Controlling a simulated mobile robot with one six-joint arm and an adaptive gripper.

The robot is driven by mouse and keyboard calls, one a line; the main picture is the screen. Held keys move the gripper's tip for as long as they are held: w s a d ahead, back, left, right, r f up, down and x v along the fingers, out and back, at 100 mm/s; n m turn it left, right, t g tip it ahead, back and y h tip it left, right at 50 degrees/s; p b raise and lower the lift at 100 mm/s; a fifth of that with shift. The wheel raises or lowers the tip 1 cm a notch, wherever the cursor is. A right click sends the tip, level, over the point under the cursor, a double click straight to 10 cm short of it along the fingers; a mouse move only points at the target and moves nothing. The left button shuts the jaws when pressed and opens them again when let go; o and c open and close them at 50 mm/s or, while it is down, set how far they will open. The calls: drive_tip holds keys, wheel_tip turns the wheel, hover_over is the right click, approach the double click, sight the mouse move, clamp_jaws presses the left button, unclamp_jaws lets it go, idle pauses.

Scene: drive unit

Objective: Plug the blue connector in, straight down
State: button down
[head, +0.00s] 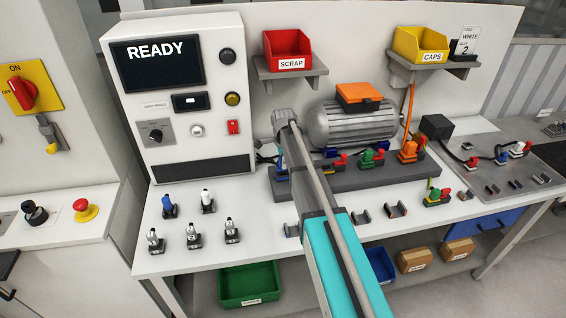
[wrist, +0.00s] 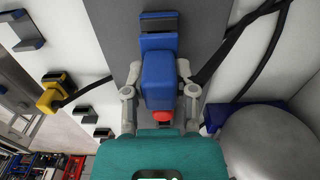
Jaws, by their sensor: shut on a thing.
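The blue connector (wrist: 158,80) with a red end piece (wrist: 162,117) fills the middle of the wrist view. My gripper (wrist: 160,68) is shut on it, one finger on each side. A blue socket-like block (wrist: 158,42) with a dark top lies just beyond it on a grey strip (wrist: 115,25). I cannot tell whether connector and block touch. In the head view my arm hides the gripper; a small blue patch (head: 281,173) shows beside it at the left end of the grey base (head: 350,180).
The motor (head: 350,122) with an orange box stands behind the base, and shows rounded in the wrist view (wrist: 265,145). Green (head: 372,157) and orange (head: 408,152) connectors sit further right. Dark cables (wrist: 235,40) run close on the right. A yellow connector (wrist: 52,95) lies left.

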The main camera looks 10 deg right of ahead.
drive_tip(key=shift+f+b, duration=0.95)
drive_tip(key=shift+f, duration=0.05)
drive_tip(key=shift+f, duration=0.25)
idle(0.3)
drive_tip(key=shift+c, duration=1.7)
unclamp_jaws()
drive_tip(key=shift+r+p, duration=2.3)
drive_tip(key=shift+r, duration=0.2)
drive_tip(key=shift+s, duration=0.1)
